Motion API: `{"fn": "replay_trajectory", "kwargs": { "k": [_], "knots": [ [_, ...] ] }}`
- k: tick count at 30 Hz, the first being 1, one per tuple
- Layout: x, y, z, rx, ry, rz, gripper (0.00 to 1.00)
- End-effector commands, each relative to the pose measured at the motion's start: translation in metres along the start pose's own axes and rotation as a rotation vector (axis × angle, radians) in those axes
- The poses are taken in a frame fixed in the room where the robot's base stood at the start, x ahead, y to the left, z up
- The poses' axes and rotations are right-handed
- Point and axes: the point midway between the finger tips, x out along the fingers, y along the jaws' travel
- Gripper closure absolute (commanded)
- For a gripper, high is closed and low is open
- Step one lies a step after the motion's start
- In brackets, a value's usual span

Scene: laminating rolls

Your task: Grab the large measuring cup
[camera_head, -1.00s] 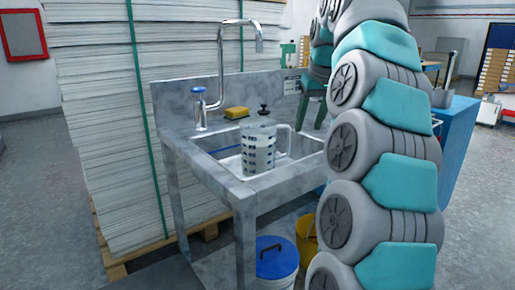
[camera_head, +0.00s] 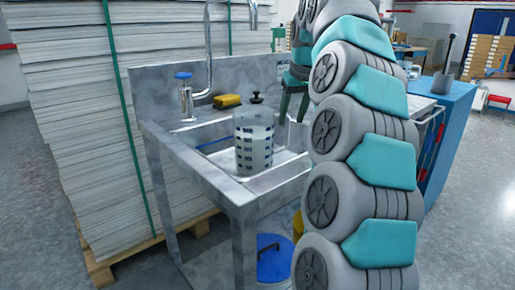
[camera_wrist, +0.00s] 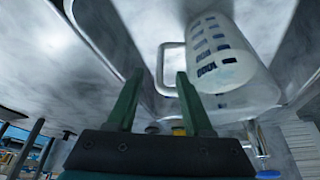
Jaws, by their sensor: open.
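The large measuring cup (camera_head: 254,148) is clear and whitish with blue marks. It stands upright at the sink basin (camera_head: 205,140), its handle side toward my arm. In the wrist view the cup (camera_wrist: 222,62) appears at the upper right, with its loop handle (camera_wrist: 161,68) pointing left. My gripper (camera_wrist: 157,78) is open and empty, with green fingers. The handle appears just beyond the fingertips, nearer the right finger; contact cannot be told. In the head view my gripper (camera_head: 292,108) is just right of the cup, partly hidden by my arm.
A yellow sponge (camera_head: 227,101), a blue-topped valve (camera_head: 184,92) and a tall faucet (camera_head: 209,60) are along the sink's back. Paper stacks (camera_head: 70,110) stand left. A blue-lidded bucket (camera_head: 272,262) is below. A blue cabinet (camera_head: 450,130) stands right.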

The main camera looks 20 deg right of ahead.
Motion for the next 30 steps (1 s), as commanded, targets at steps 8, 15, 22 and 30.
{"fn": "replay_trajectory", "kwargs": {
  "k": [8,15,22,30],
  "knots": [
    [0.016,0.000,0.000,0.000,-0.002,-0.001,0.49],
    [0.040,-0.001,0.001,0.000,-0.004,-0.003,0.49],
    [0.062,0.000,0.000,-0.001,0.000,-0.001,0.49],
    [0.062,0.000,0.000,0.000,0.001,0.000,0.57]
  ]
}}
